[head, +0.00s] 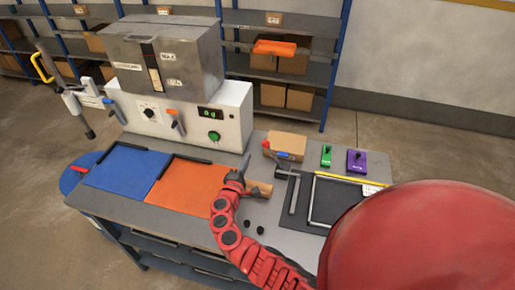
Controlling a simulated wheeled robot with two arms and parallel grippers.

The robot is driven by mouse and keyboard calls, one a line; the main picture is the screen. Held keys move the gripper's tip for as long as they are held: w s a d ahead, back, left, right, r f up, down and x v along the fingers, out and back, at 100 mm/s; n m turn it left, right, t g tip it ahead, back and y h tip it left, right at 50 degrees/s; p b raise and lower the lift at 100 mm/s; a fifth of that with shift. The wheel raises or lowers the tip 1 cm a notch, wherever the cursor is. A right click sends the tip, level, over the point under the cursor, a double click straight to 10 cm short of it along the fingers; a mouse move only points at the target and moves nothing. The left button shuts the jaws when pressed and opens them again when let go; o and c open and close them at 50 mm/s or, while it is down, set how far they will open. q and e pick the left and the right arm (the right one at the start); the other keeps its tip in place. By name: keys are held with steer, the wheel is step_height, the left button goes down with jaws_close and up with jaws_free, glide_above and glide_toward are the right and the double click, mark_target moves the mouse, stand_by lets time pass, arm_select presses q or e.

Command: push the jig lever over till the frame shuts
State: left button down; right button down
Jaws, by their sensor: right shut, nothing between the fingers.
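The jig (322,202) is a dark plate with a light rectangular frame on the right part of the table, partly covered by my own red arm in front. A grey lever (281,166) with a dark bar stands at the jig's back left corner. My right gripper (246,163) is shut and empty, above the table to the left of the lever and apart from it. Its arm comes up from the bottom of the picture. I cannot tell how far the frame stands open. My left gripper is not in view.
A light brown block (262,188) lies beside my right gripper. A cardboard box (287,144), a green block (326,156) and a purple block (357,161) are behind the jig.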

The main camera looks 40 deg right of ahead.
mark_target(273, 156)
steer(key=d, duration=0.1)
steer(key=d+p, duration=0.1)
steer(key=d, duration=0.1)
steer(key=d+p, duration=0.1)
steer(key=d, duration=0.1)
steer(key=shift+w+r, duration=0.3)
steer(key=shift+s+d, duration=0.1)
